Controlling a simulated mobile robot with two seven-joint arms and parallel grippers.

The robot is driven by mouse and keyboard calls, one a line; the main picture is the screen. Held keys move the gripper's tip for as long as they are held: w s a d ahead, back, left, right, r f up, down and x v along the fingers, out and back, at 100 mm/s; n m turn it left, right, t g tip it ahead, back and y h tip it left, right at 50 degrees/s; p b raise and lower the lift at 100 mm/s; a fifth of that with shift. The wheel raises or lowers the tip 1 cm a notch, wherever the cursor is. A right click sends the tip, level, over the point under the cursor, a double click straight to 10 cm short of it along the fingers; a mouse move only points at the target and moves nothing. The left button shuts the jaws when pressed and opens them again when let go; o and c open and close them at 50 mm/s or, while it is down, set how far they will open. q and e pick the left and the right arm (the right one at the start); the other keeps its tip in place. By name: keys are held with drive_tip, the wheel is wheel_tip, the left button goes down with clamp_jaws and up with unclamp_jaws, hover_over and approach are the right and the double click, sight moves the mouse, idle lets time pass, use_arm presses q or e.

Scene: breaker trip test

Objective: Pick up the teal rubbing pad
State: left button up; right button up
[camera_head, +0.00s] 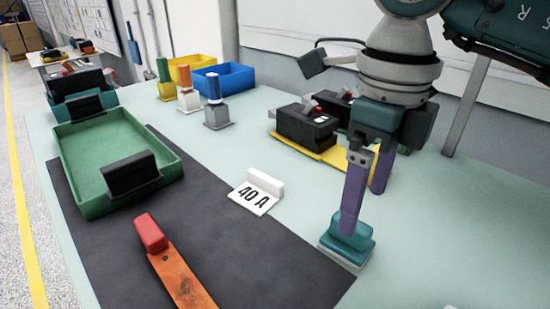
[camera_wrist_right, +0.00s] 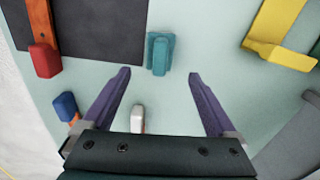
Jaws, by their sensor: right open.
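The teal rubbing pad (camera_head: 350,243) rests on the pale table at the right in the head view, with a light layer under its teal top. In the right wrist view the teal pad (camera_wrist_right: 160,53) lies centred beyond the fingertips. My right gripper (camera_head: 364,208) points down over it with purple fingers spread. In the head view its nearer finger covers part of the pad's top; I cannot tell if they touch. The right wrist view shows the gripper (camera_wrist_right: 160,73) open with nothing between the fingers. My left gripper is not in view.
A white 40 A sign (camera_head: 258,195) and a dark mat (camera_head: 260,265) are left of the pad. A red-ended orange bar (camera_head: 180,275) lies on the mat. A green tray (camera_head: 75,165) is at the left. Black breakers (camera_head: 305,128) sit on a yellow base behind.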

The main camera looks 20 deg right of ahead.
drive_tip(key=shift+a+f, duration=0.1)
drive_tip(key=shift+f, duration=0.75)
drive_tip(key=f, duration=0.5)
drive_tip(key=shift+w+a, duration=0.1)
drive_tip(key=shift+w, duration=0.25)
drive_tip(key=c, duration=0.4)
clamp_jaws()
wheel_tip(320, 180, up, 20)
drive_tip(key=p, duration=0.2)
